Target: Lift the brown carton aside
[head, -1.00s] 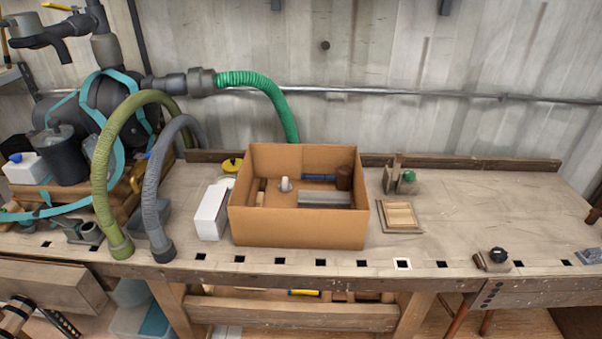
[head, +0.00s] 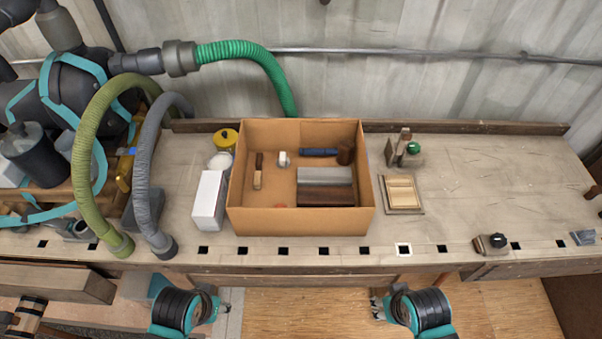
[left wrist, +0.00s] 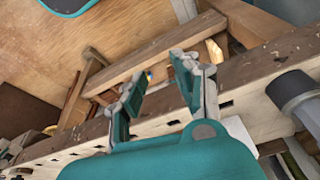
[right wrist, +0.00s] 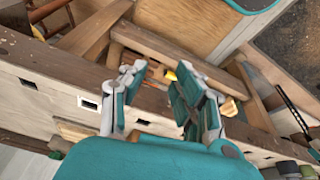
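The brown carton (head: 300,221) stands open-topped on the middle of the workbench. Inside lie a grey block (head: 325,176), a dark brown block (head: 326,195), a blue roll (head: 318,152), a brown cylinder (head: 345,154) and a few small pieces. My left gripper (head: 226,306) is low in front of the bench, apart from the carton; its fingers stand apart and empty in the left wrist view (left wrist: 155,88). My right gripper (head: 376,303) is also in front of the bench, apart from the carton; its fingers are apart and empty in the right wrist view (right wrist: 158,90).
A white box (head: 208,200) stands close to the carton's left, with a yellow-lidded container (head: 225,139) behind. A small wooden tray (head: 402,194) lies to its right. Green and grey hoses (head: 155,185) stand at the left. The bench's right part is mostly clear.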

